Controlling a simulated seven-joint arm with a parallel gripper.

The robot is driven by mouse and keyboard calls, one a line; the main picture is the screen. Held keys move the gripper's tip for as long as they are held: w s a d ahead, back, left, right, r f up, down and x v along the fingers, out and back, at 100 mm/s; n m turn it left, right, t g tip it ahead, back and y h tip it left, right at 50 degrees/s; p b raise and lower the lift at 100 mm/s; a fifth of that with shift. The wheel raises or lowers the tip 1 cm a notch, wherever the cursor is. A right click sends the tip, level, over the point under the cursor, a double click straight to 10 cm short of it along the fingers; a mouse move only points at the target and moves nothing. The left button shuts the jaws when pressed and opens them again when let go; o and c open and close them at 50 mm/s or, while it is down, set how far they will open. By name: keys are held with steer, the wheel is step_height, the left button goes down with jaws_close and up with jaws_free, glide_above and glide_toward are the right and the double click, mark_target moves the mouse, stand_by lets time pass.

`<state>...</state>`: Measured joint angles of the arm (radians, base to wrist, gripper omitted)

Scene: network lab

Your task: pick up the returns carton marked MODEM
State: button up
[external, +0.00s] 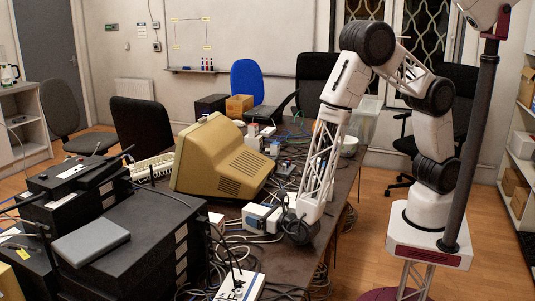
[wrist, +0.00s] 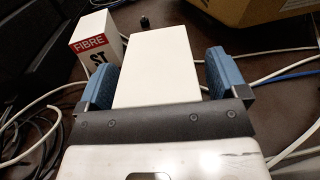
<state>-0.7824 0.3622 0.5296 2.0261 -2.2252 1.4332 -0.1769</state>
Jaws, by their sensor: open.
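In the wrist view, a plain white carton (wrist: 156,68) lies between the two blue fingers of my gripper (wrist: 160,70). No marking shows on the face towards the camera, so I cannot tell whether it reads MODEM. The fingers are open, one on each side of the carton; I cannot tell whether they touch it. Left of it, apart, stands a white carton with a red FIBRE band and ST lettering (wrist: 97,45). In the external view, my gripper (external: 266,217) is low over the table, right of the beige monitor; the carton there is hard to separate from it.
The beige monitor (external: 222,158) stands close behind my gripper. Loose cables cover much of the dark table. Black equipment boxes (external: 135,245) fill the front left, and a white device with antennas (external: 240,285) lies in front. Small boxes (external: 254,142) stand farther back.

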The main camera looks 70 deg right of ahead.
steer(key=c, duration=1.1)
steer(key=shift+r, duration=0.1)
steer(key=shift+r, duration=4.9)
